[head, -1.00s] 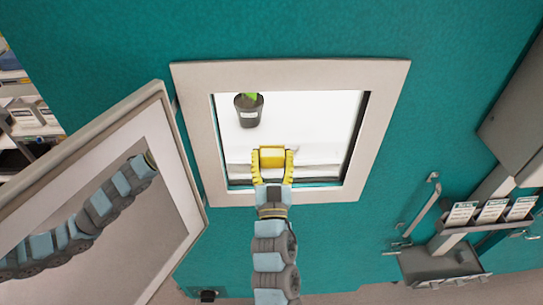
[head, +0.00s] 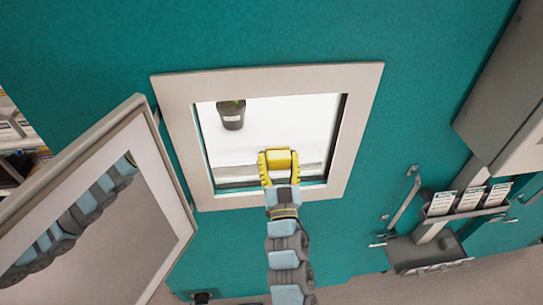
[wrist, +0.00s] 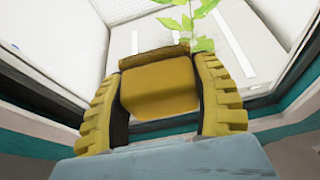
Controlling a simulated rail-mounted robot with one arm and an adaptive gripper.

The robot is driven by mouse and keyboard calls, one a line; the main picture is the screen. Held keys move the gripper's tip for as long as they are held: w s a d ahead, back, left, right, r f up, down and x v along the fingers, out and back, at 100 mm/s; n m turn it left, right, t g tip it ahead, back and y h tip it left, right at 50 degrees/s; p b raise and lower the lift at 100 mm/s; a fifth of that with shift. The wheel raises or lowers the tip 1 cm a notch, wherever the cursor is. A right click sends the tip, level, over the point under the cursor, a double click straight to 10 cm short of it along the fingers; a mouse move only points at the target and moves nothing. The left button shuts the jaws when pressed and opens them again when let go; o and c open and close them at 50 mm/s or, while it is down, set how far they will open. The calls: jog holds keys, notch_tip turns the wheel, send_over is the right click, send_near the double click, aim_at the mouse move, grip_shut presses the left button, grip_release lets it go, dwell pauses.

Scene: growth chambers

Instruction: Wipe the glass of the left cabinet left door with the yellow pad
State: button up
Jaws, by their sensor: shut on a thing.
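My gripper (head: 279,164) is shut on the yellow pad (head: 279,158), with a yellow finger on each side of it. In the wrist view the pad (wrist: 160,90) sits squarely between the two ribbed fingers. The gripper and pad are in front of the lower part of the cabinet opening, whose pale frame (head: 364,110) is set in the teal wall. The open door (head: 110,220) is swung out to the left, and its glass (head: 125,245) shows a reflection of my arm. The pad looks clear of the door glass.
A dark pot (head: 231,117) with a green plant stands inside the bright chamber. Its leaves (wrist: 190,22) show beyond the pad in the wrist view. At right a holder with several labelled cards (head: 468,200) and a grey box (head: 505,110) project from the wall.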

aim_at(271, 140)
jog(key=shift+w+d+p, duration=0.15)
jog(key=shift+d+p, duration=0.95)
jog(key=shift+d, duration=1.9)
jog(key=shift+a+r+p, duration=0.1)
jog(key=shift+r+p, duration=0.25)
jog(key=shift+r, duration=0.55)
jog(key=shift+s+a+f+b, duration=0.1)
jog(key=shift+a+b, duration=1.65)
jog(key=shift+a, duration=0.85)
jog(key=shift+s+a+f+b, duration=0.1)
jog(key=shift+a+b, duration=1.6)
jog(key=shift+a, duration=0.9)
jog(key=shift+a+r+b, duration=0.25)
jog(key=shift+a+b, duration=0.05)
jog(key=shift+a, duration=0.3)
jog(key=shift+d+r+p, duration=0.1)
jog(key=shift+r+p, duration=0.2)
jog(key=shift+r, duration=0.45)
jog(key=shift+w+d+p, duration=0.1)
jog(key=shift+d+p, duration=0.65)
jog(key=shift+d, duration=1.25)
